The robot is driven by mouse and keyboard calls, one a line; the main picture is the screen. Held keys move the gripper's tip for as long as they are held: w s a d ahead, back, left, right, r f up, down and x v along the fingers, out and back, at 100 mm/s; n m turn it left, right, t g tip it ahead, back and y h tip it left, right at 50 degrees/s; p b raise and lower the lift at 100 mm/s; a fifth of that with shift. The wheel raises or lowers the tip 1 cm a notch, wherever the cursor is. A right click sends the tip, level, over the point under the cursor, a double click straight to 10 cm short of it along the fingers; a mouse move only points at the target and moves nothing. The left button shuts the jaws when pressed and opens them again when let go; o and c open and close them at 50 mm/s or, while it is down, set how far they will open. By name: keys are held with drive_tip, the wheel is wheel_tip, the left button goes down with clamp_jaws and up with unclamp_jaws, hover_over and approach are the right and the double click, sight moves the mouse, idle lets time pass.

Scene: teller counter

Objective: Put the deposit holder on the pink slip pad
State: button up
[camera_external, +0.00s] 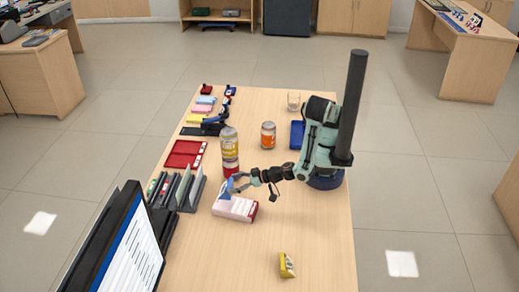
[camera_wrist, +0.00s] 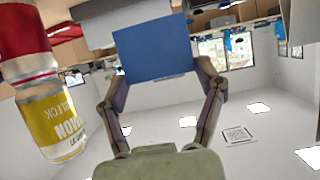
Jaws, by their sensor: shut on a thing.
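My gripper (camera_external: 235,184) is shut on the blue deposit holder (camera_external: 229,187). In the wrist view, the fingers (camera_wrist: 163,95) grip the blue holder (camera_wrist: 157,50) from both sides. The pink slip pad (camera_external: 238,210), pale on top with a red right end, lies on the counter just below the holder. I cannot tell whether the holder touches the pad. A pale surface shows beyond the holder in the wrist view, but I cannot tell for sure what it is.
A yellow-labelled bottle (camera_external: 230,143) with red below it stands just behind my gripper; it is close in the wrist view (camera_wrist: 55,115). Dark upright racks (camera_external: 184,190) and a monitor (camera_external: 118,245) are left. A yellow block (camera_external: 287,265) lies in front, with clear counter around it.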

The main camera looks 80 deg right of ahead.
drive_tip(key=shift+f, duration=2.6)
drive_tip(key=shift+f, duration=0.1)
drive_tip(key=o, duration=1.2)
drive_tip(key=shift+c, duration=0.2)
